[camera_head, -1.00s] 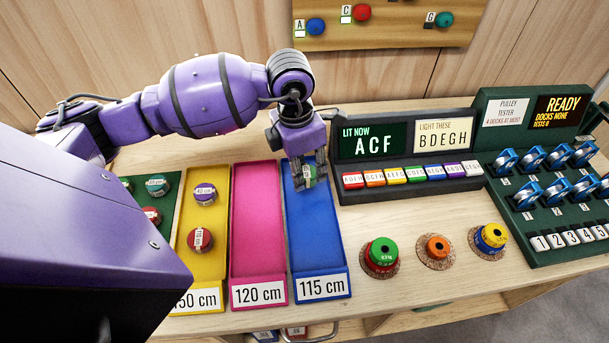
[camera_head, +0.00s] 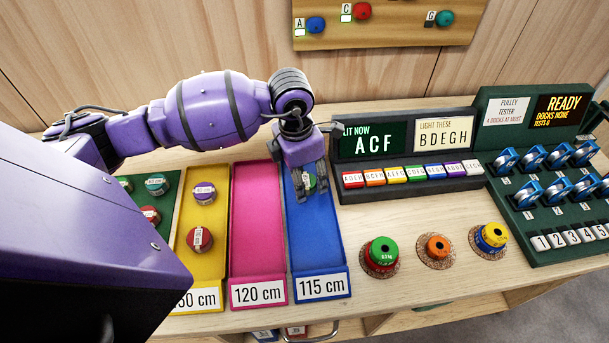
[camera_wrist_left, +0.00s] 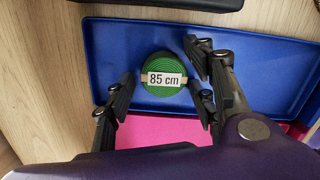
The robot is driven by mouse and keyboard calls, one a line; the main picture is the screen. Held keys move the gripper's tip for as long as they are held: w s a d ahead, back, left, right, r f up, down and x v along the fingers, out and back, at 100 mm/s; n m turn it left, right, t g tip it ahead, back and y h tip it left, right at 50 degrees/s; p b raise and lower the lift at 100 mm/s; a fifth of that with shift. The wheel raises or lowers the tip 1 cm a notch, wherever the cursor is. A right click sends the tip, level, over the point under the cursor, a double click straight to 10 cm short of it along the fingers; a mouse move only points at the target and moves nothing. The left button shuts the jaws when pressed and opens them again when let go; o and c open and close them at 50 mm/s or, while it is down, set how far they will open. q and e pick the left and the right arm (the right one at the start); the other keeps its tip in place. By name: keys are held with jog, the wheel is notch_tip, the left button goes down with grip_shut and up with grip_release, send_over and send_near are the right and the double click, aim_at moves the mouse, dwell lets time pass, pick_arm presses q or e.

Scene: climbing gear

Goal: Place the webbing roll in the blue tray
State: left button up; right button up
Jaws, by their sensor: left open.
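The green webbing roll (camera_wrist_left: 163,94) with an "85 cm" label is at the far part of the blue tray (camera_head: 318,240), which is marked 115 cm. It lies label up and seems to rest on the tray floor. In the head view the roll (camera_head: 309,182) is partly hidden by my left gripper (camera_head: 308,190). In the left wrist view the fingers are open on both sides of the roll, with a gap at the left finger; contact on the right is hard to tell. My right gripper is not in view.
The pink tray (camera_head: 258,225) and yellow tray (camera_head: 205,270) with two rolls stand left of the blue one. The lit-display console (camera_head: 410,185) stands close on the right. Green, orange and yellow rolls sit on the bench, with the pulley tester (camera_head: 545,170) beyond.

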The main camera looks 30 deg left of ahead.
pick_arm(q)
notch_tip(320, 180, up, 12)
jog(key=s, duration=0.1)
jog(key=shift+a+r, duration=0.15)
jog(key=shift+a, duration=0.25)
dwell(0.3)
